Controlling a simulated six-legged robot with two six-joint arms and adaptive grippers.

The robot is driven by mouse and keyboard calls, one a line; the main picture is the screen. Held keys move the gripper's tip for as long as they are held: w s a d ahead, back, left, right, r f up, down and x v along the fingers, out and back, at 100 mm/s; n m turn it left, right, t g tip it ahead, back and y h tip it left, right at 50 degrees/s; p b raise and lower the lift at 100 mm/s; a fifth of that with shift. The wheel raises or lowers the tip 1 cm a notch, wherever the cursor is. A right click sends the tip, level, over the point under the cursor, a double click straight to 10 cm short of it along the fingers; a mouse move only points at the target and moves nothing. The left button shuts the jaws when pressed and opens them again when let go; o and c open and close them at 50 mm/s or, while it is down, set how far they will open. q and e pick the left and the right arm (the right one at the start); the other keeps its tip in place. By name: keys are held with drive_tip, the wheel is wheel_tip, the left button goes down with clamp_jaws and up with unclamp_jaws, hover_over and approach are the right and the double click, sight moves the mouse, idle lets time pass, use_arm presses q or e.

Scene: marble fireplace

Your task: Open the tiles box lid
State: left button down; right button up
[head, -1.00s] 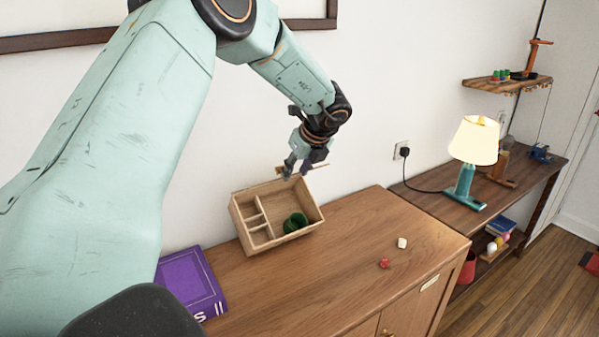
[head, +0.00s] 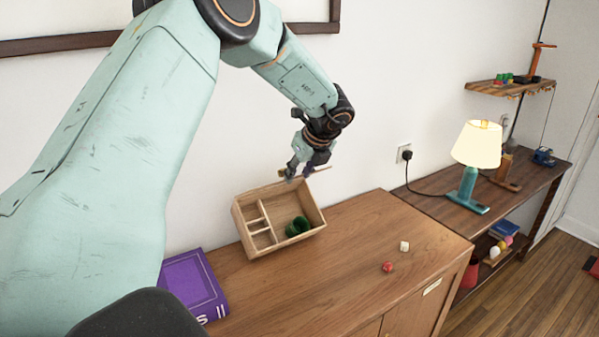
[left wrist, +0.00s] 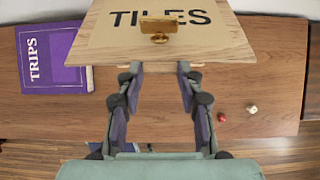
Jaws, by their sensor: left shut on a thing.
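The tiles box (head: 240,222) is a light wooden box on the brown cabinet, tilted in the head view. Its inside is visible, with small compartments on the left and a green round thing (head: 297,227) in the larger one. The lid (left wrist: 235,38), marked TILES with a brass knob (left wrist: 158,24), fills the top of the left wrist view. In the head view only a thin tan strip shows by the gripper. My left gripper (head: 293,174) is above the box's back edge, shut on the lid; its fingers (left wrist: 159,72) meet the lid's near edge. My right gripper is out of view.
A purple book (head: 192,287) lies left of the box. A red die (head: 388,267) and a white die (head: 404,246) lie on the cabinet (head: 340,265) to the right. A lit lamp (head: 475,150) stands on the far-right table. The wall is close behind the box.

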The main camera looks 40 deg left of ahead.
use_arm(q)
drive_tip(key=shift+w+r, duration=0.1)
drive_tip(key=shift+r, duration=0.1)
drive_tip(key=c, duration=1.2)
unclamp_jaws()
drive_tip(key=o, duration=0.4)
drive_tip(key=shift+f, duration=0.1)
drive_tip(key=shift+c, duration=0.2)
drive_tip(key=v, duration=1.2)
